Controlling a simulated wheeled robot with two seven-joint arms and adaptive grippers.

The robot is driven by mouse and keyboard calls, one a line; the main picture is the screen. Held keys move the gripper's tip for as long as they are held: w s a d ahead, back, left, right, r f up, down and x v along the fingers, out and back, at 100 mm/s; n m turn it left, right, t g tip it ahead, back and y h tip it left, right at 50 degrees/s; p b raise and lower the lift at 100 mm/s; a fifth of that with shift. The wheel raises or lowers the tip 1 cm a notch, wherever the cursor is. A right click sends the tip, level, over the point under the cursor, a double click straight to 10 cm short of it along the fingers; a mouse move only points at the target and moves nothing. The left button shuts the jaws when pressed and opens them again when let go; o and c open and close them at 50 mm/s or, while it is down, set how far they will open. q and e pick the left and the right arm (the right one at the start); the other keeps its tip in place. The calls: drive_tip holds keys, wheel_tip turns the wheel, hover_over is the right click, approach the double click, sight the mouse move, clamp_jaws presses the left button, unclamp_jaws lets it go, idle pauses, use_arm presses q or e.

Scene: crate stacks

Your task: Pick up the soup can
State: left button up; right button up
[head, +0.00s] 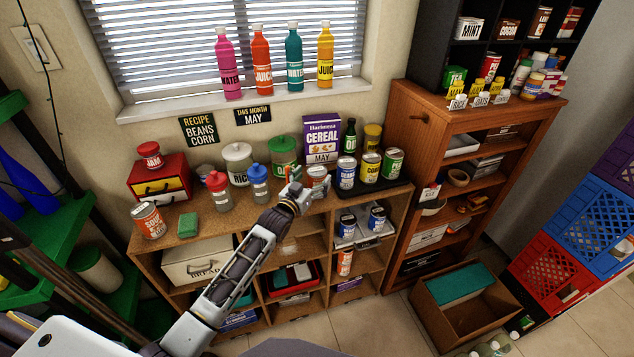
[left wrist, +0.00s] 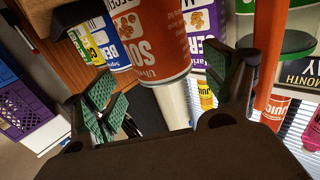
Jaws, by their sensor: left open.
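A soup can (head: 317,180) with a reddish label stands on the top of the low wooden shelf, just right of my left gripper (head: 297,188). In the left wrist view, the orange-red soup can (left wrist: 152,40), marked with "SO" in white letters, is large and close ahead of the opening. My left gripper (left wrist: 170,98) is open, with a green-padded finger on each side of the view. I cannot tell whether either finger touches the can. Another orange soup can (head: 150,221) stands at the left end of the shelf top. My right gripper is not in view.
A blue-labelled beans can (head: 346,170) and other cans stand on a dark tray right of the near soup can. The cereal box (head: 322,138) and a green-lidded jar (head: 283,157) are behind. Blue-lidded (head: 258,183) and red-lidded (head: 218,190) shakers stand left of my gripper.

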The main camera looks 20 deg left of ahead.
sight(317, 169)
use_arm(q)
drive_tip(key=shift+w+r, duration=0.15)
drive_tip(key=shift+w, duration=0.95)
drive_tip(key=shift+w+d, duration=0.15)
drive_tip(key=shift+w, duration=0.75)
drive_tip(key=c, duration=1.4)
